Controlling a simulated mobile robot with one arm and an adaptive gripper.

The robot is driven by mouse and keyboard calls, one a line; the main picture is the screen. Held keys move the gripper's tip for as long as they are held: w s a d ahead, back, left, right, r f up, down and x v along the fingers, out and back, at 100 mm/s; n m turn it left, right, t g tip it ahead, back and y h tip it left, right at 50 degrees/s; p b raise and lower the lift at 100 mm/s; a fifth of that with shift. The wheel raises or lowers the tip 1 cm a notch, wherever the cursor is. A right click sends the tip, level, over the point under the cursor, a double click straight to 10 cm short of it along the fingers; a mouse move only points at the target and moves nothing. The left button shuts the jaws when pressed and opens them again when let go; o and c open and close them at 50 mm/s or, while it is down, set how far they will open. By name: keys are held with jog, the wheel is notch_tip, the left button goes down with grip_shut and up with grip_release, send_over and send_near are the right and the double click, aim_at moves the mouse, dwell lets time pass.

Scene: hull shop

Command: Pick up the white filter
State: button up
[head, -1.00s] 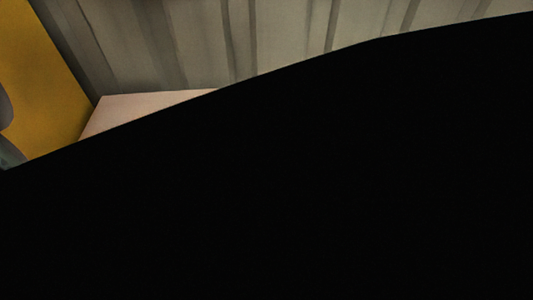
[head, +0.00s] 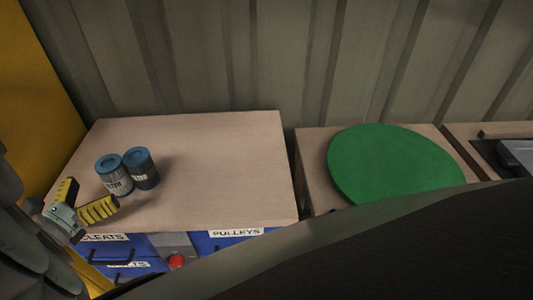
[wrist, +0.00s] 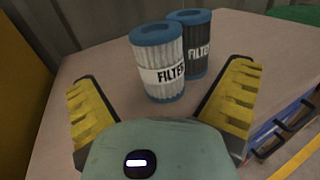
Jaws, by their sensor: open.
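The white filter (head: 115,178) is a pale pleated cylinder with blue end caps and a label, standing upright on the left of a wooden worktop. It also shows in the wrist view (wrist: 160,60), in front of my gripper and between the lines of its fingers. A dark grey filter (head: 142,169) with blue caps stands close beside it, to the right and slightly behind in the wrist view (wrist: 195,43). My gripper (head: 93,193) has yellow ridged fingers, spread wide and empty. It is at the worktop's front left, near the white filter; contact is not visible.
The worktop (head: 220,165) is bare right of the filters. Blue labelled bins (head: 232,240) sit below it. A green disc (head: 390,165) lies on the neighbouring surface. A corrugated wall (head: 200,60) stands behind, and a yellow panel (head: 30,80) at left.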

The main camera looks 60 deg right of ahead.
aim_at(103, 180)
jog(key=shift+x, duration=2.95)
jog(key=shift+a, duration=0.1)
jog(key=shift+c, duration=0.3)
jog(key=shift+w, duration=0.1)
jog(key=c, duration=1.3)
jog(key=shift+a, duration=0.1)
